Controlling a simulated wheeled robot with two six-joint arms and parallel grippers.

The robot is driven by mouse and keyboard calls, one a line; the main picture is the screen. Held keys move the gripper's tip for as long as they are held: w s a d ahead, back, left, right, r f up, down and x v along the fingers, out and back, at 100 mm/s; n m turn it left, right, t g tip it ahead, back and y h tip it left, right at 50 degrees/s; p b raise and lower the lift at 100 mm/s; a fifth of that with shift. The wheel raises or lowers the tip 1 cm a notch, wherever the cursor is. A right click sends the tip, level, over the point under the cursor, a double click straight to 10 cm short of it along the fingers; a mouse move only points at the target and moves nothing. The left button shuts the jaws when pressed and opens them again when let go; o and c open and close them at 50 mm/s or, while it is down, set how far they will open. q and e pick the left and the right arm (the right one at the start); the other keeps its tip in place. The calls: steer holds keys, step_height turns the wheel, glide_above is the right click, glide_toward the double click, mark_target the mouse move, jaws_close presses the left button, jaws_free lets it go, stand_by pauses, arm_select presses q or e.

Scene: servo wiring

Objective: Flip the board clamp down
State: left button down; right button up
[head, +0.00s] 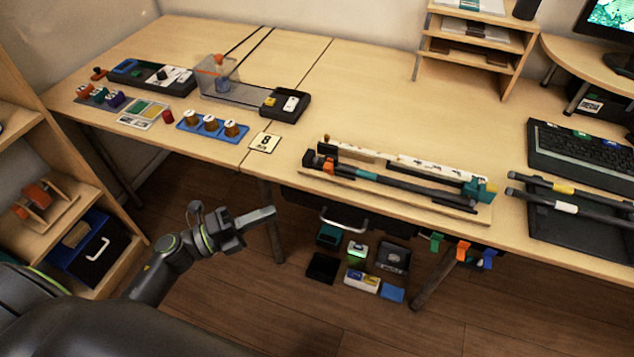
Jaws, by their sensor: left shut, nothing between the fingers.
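A long fixture on a thin wooden base (400,199) lies along the front of the desk, right of centre. A white strip (410,162) with dark marks runs along its back. A dark bar (420,189) with a teal band lies in front, with an orange block (328,165) at its left end and a teal block (483,189) at its right end. I cannot tell for sure which part is the board clamp. My left gripper (272,211) is shut and empty, in front of the desk edge, left of the fixture and apart from it. My right gripper is out of view.
A card marked 8 (264,142) lies left of the fixture. A keyboard (585,150) and dark rods are at right. The desk behind the fixture is clear.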

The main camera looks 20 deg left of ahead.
arm_select(q)
steer(key=p, duration=0.3)
glide_toward(330, 169)
steer(key=s+d+f+x, duration=0.1)
steer(key=x, duration=0.4)
steer(key=shift+w+r, duration=0.1)
steer(key=shift+w, duration=0.65)
steer(key=shift+a, duration=0.1)
